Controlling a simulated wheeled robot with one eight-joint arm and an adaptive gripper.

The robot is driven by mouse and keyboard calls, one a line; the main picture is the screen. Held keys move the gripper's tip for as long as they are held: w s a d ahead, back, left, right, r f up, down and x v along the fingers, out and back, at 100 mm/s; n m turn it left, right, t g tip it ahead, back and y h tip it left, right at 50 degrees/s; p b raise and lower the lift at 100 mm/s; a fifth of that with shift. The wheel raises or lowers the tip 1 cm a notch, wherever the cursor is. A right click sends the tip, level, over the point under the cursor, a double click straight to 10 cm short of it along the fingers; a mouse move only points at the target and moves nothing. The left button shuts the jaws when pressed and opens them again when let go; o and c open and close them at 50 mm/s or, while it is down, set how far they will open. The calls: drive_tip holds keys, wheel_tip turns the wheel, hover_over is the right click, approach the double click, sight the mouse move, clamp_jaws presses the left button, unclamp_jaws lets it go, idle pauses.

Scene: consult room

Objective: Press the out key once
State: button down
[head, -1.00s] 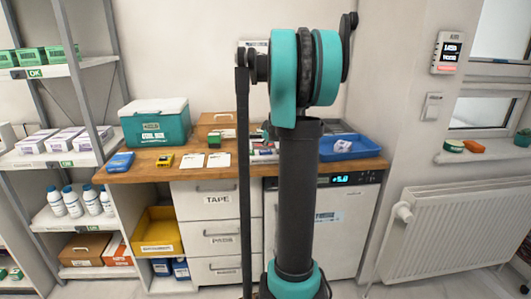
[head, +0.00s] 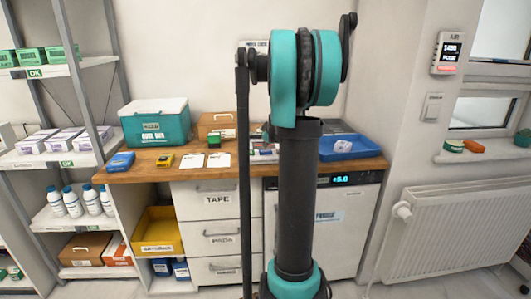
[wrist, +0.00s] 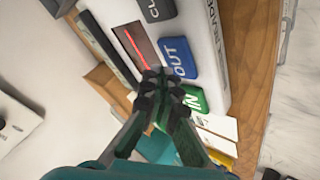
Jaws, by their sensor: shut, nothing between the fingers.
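The out key is a blue key lettered OUT (wrist: 180,57) on a white device (wrist: 210,42) in the wrist view. A green IN key (wrist: 195,100) sits below it, and a black key (wrist: 157,9) above it is cut off by the frame. My gripper (wrist: 160,85) is shut and empty. Its tips appear just left of and below the out key, overlapping part of the IN key; I cannot tell whether they touch the device. In the head view the device (head: 264,152) is mostly hidden behind my arm, and the gripper cannot be made out.
The wooden counter (head: 145,174) holds a teal cool box (head: 156,127), white cards (head: 193,160) and a blue tray (head: 365,151). A dark window with a red line (wrist: 132,47) lies left of the out key. Shelves (head: 75,68) stand left, a radiator (head: 445,232) right.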

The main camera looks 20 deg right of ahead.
sight(266, 152)
drive_tip(key=shift+f, duration=0.2)
idle(0.5)
drive_tip(key=shift+f, duration=0.2)
drive_tip(key=shift+f, duration=0.55)
idle(0.7)
drive_tip(key=shift+r, duration=0.95)
drive_tip(key=shift+r, duration=0.1)
drive_tip(key=shift+r, duration=2.45)
